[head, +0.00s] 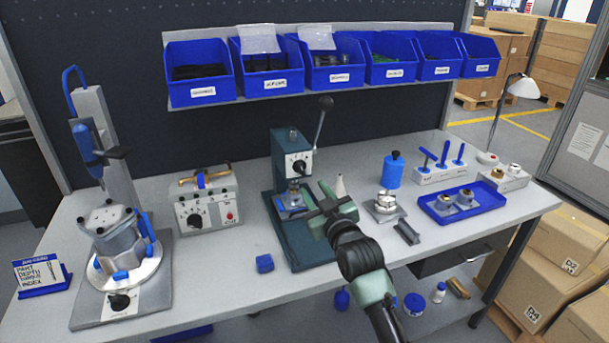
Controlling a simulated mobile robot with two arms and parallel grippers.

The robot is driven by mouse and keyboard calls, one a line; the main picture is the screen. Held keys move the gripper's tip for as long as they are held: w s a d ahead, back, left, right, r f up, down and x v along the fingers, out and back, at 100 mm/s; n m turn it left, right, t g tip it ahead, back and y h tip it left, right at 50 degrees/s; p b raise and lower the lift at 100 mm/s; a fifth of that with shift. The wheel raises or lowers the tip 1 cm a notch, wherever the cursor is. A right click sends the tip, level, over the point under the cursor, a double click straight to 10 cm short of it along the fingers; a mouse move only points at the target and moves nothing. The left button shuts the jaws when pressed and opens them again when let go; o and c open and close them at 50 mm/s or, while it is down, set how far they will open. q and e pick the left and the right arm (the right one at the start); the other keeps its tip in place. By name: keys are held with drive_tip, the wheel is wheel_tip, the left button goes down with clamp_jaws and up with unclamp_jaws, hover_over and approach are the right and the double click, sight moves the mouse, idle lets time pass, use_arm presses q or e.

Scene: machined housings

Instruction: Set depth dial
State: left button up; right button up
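The green press (285,150) stands at the middle of the bench. It has a white-faced plate with a dark round dial (299,168) and a black-knobbed lever (320,122) up to its right. A small metal part with blue pieces (292,200) sits low on the press. My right gripper (305,199) is in front of the press, to the right of its base and below the dial, apart from the dial. Its fingers look spread with nothing between them. A grey control box (207,205) left of the press also has a dark knob (195,219). My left gripper is out of view.
A machined housing (118,240) stands on a round fixture at left under a blue driver (88,145). A blue block (265,263) lies on the bench front. Right of my gripper are a blue bottle (393,172), a metal fixture (385,208) and a blue tray (428,208).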

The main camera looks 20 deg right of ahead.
sight(303, 171)
drive_tip(key=w, duration=0.5)
drive_tip(key=w+p, duration=0.1)
drive_tip(key=w, duration=0.2)
drive_tip(key=shift+a+r, duration=0.1)
drive_tip(key=shift+r, duration=0.2)
clamp_jaws()
